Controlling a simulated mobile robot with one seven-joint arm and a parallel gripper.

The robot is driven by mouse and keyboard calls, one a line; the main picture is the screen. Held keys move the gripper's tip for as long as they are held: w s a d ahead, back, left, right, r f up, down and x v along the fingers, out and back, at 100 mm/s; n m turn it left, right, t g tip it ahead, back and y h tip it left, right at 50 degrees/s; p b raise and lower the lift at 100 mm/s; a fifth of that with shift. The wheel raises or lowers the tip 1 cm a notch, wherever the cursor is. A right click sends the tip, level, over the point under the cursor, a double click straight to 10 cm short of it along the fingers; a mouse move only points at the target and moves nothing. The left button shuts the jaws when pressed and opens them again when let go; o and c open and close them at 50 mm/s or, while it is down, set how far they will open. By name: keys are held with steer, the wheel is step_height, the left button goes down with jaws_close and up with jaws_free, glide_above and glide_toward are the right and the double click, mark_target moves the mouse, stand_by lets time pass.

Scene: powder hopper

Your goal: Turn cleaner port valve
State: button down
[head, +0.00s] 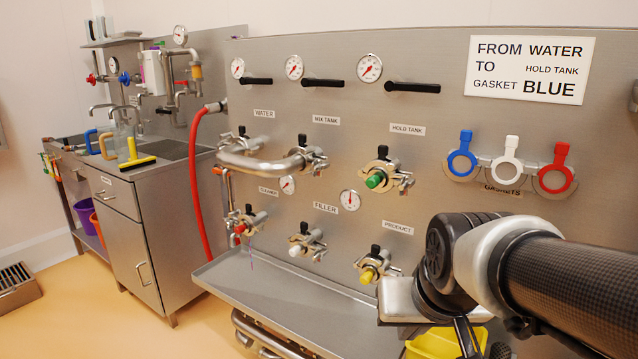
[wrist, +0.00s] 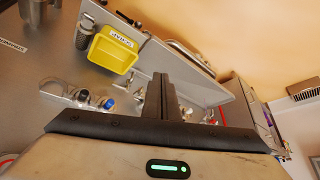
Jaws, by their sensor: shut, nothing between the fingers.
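The cleaner port (head: 252,222) is on the steel panel in the head view, below the "CLEANER" label (head: 268,192). It has a red end and a small black valve handle (head: 249,209) that stands about upright. My gripper (wrist: 161,78) shows in the wrist view as dark fingers pressed together with nothing between them. It is apart from the panel fittings. In the head view my arm fills the lower right, well to the right of the cleaner port, and the fingertips cannot be made out there. I cannot single out the cleaner port in the wrist view.
A bent pipe (head: 262,164) joins the water and mix tank ports above. The filler port (head: 306,243) and product port (head: 374,266) are to the right. A steel tray (head: 290,311) juts out below. A yellow scrap bin (wrist: 112,53) hangs nearby. A red hose (head: 197,190) is left.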

steer(key=s+r, duration=0.3)
steer(key=s, duration=0.5)
step_height(320, 180, up, 27)
steer(key=p, duration=2.8)
steer(key=shift+d+r+n, duration=0.2)
steer(key=shift+n, duration=0.2)
